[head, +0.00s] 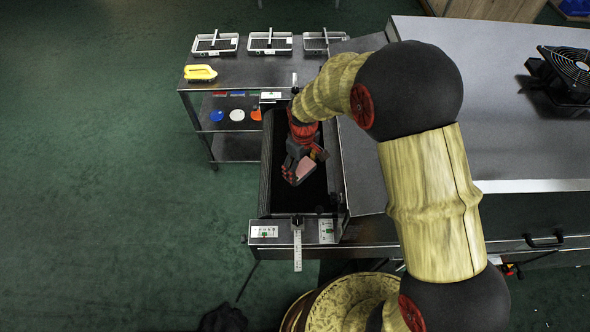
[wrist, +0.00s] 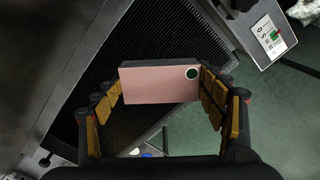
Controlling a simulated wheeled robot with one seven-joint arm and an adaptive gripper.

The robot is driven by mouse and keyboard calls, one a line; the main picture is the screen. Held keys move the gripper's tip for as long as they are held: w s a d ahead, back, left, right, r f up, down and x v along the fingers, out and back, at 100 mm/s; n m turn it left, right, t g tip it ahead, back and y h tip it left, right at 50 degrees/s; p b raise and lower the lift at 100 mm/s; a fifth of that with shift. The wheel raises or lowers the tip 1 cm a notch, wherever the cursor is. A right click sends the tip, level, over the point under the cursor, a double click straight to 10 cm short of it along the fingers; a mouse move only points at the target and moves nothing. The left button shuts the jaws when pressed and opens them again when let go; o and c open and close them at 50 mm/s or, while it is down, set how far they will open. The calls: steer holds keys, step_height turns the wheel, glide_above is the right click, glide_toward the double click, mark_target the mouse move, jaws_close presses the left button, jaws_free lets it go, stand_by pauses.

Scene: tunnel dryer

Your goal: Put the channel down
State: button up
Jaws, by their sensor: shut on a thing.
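The channel (wrist: 155,86) is a block with a flat pink face, a dark top edge and a dark round spot near its right end. My gripper (wrist: 162,84) is shut on it, with yellow-padded fingers at its two ends. In the head view my gripper (head: 304,163) holds the channel (head: 301,171) over the dark belt (head: 312,198). The ribbed belt also shows in the wrist view (wrist: 96,112). I cannot tell how high the channel is above the belt.
A ruler (head: 297,250) and white scale plates (head: 264,232) sit at the belt's near end. A fan unit (head: 566,72) stands on the grey housing at right.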

steer(key=w+f, duration=0.1)
steer(key=f, duration=0.1)
steer(key=w+a+f+b, duration=0.1)
steer(key=w+f, duration=0.1)
steer(key=w+a+f, duration=0.1)
steer(key=w+f, duration=0.1)
steer(key=shift+w+a+f, duration=0.1)
steer(key=shift+w+f, duration=0.05)
steer(key=shift+f, duration=0.05)
steer(key=shift+f+b, duration=0.55)
steer(key=shift+f, duration=0.9)
steer(key=shift+f, duration=0.15)
steer(key=o, duration=1.3)
step_height(320, 180, up, 12)
steer(key=shift+r+p, duration=0.25)
steer(key=shift+p, duration=0.9)
